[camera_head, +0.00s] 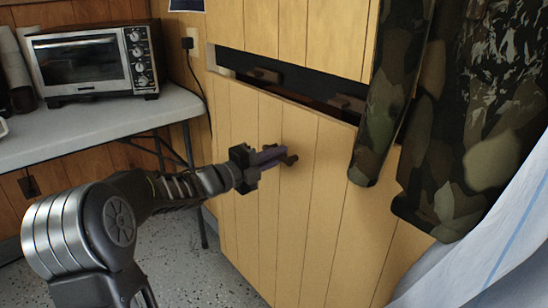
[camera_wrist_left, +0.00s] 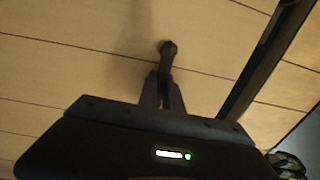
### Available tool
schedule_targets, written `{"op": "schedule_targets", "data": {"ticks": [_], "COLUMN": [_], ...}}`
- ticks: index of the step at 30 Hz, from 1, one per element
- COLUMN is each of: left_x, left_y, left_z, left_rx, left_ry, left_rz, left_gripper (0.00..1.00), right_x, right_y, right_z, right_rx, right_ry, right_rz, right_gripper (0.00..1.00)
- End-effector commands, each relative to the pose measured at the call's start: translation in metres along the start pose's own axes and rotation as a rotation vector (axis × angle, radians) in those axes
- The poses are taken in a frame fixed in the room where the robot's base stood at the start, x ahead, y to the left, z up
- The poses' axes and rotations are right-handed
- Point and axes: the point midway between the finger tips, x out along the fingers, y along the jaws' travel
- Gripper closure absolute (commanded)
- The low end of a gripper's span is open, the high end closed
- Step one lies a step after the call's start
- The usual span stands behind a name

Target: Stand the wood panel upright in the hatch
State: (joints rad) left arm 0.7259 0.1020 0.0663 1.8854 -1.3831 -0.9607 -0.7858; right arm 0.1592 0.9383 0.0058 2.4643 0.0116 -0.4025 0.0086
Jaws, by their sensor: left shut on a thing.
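The wood panel (camera_head: 250,115) is a large pale board with vertical grooves, in the hatch of the matching wall. A dark gap, the hatch opening (camera_head: 290,75), shows above its top edge, with small brown wooden blocks (camera_head: 347,102) in it. The panel's top appears to stand out from the wall; its lower edge is out of view. My left gripper (camera_head: 272,157) is shut on the dark handle (camera_head: 290,160) on the panel's face. In the left wrist view the gripper (camera_wrist_left: 163,88) reaches the handle (camera_wrist_left: 168,48), with the dark gap to the right. My right gripper is not in view.
Camouflage clothing (camera_head: 465,130) hangs at the right and covers part of the hatch's right side. White sheeting (camera_head: 500,245) is at the lower right. A table (camera_head: 90,125) with a toaster oven (camera_head: 95,62) stands at the left. Speckled floor (camera_head: 195,270) shows below.

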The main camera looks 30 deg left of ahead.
Motion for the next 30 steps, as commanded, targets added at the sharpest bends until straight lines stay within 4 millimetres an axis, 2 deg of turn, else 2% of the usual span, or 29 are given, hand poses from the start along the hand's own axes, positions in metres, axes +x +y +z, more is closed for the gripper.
{"op": "schedule_targets", "data": {"ticks": [1,17,30], "left_x": [0.002,0.005,0.021], "left_y": [-0.005,-0.006,-0.005], "left_z": [-0.001,-0.001,-0.001], "left_rx": [0.004,0.004,0.004], "left_ry": [0.003,0.003,0.004], "left_rz": [-0.011,-0.011,-0.012], "left_gripper": [1.0,1.0,1.0], "right_x": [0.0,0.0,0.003], "right_y": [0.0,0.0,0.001], "right_z": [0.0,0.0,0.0], "right_rx": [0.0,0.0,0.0], "right_ry": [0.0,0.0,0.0], "right_rz": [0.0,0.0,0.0], "right_gripper": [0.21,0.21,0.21]}}
